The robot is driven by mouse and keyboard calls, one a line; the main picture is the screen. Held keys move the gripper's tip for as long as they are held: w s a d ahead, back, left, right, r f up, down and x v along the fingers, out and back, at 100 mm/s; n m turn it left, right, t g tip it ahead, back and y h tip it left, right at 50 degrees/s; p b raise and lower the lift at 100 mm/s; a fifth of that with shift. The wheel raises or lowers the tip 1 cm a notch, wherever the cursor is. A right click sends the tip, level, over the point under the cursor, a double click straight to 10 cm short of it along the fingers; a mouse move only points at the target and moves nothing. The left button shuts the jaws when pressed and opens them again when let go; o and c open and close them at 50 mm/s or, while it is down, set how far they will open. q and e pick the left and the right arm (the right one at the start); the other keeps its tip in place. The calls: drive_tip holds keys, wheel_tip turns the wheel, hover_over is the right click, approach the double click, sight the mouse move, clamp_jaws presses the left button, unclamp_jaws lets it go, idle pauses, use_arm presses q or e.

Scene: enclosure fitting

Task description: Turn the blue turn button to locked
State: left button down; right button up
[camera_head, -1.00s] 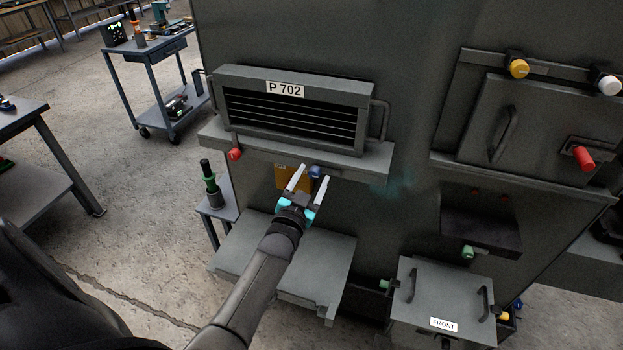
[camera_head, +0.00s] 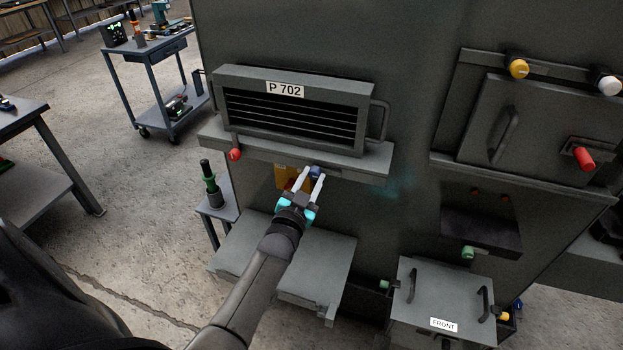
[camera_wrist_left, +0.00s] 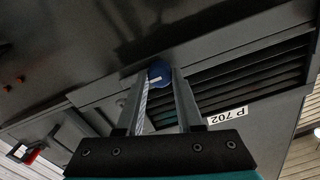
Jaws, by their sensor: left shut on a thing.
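The blue turn button (camera_head: 316,171) sits on the front of the ledge under the vented P 702 unit. In the left wrist view the blue turn button (camera_wrist_left: 159,73) shows as a round knob with a small pale mark, between the fingertips. My left gripper (camera_head: 308,176) is shut on the button; its two pale fingers reach up to it from below, and it also shows in the left wrist view (camera_wrist_left: 160,84). The fingers hide the button's sides. I cannot read the locked position. My right gripper is not in view.
A red knob (camera_head: 235,154) is on the same ledge (camera_head: 352,165), to the left. The P 702 unit (camera_head: 300,108) stands above. An orange-yellow panel (camera_head: 282,178) is behind the fingers. A grey shelf (camera_head: 322,262) lies below; a lidded FRONT box (camera_head: 440,290) is at lower right.

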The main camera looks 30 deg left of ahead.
use_arm(q)
drive_tip(key=n, duration=0.3)
drive_tip(key=shift+n+p, duration=0.35)
drive_tip(key=shift+n, duration=0.05)
drive_tip(key=n, duration=0.4)
drive_tip(key=shift+n, duration=0.3)
drive_tip(key=n, duration=0.4)
drive_tip(key=shift+a+f+n, duration=0.1)
drive_tip(key=shift+n, duration=0.2)
drive_tip(key=shift+n+b, duration=0.5)
drive_tip(key=shift+n, duration=1.9)
drive_tip(key=c, duration=0.5)
unclamp_jaws()
drive_tip(key=shift+c, duration=0.2)
drive_tip(key=shift+s, duration=0.1)
